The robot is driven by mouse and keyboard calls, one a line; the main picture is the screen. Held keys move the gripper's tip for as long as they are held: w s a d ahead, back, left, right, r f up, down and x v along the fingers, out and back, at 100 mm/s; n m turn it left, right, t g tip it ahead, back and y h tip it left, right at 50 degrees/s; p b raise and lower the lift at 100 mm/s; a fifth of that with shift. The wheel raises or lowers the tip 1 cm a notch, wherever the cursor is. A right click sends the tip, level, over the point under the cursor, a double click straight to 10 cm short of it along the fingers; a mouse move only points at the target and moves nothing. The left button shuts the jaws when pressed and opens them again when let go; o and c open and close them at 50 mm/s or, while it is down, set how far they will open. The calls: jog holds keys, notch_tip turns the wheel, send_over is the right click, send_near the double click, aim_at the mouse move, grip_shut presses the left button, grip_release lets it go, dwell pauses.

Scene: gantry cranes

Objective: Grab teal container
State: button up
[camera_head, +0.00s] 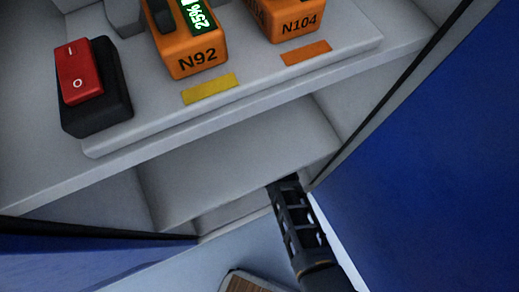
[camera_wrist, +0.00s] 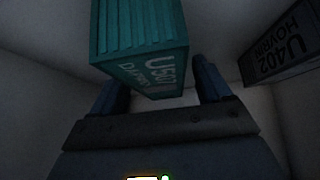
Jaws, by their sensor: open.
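The teal container (camera_wrist: 140,45) has ribbed sides and white lettering with "U507" on its end. It fills the upper middle of the wrist view, running out of the top edge. My gripper (camera_wrist: 161,90) is open, with one dark blue finger on each side of the container's lower end. The left finger looks close to the container and is partly covered by it. A gap shows between the container and the right finger. I cannot tell if either finger touches it. The container does not show in the head view.
A dark container (camera_wrist: 282,45) marked "U402" is at the right of the wrist view, near pale walls. In the head view, a grey shelf (camera_head: 140,160) holds a red switch (camera_head: 78,72) and orange units N92 (camera_head: 197,57) and N104 (camera_head: 298,22). Blue panels (camera_head: 430,150) flank the opening below.

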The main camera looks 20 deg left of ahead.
jog(key=shift+c, duration=0.4)
jog(key=c, duration=1.1)
jog(key=shift+o, duration=0.2)
jog(key=shift+s+d, duration=0.1)
jog(key=shift+d, duration=0.05)
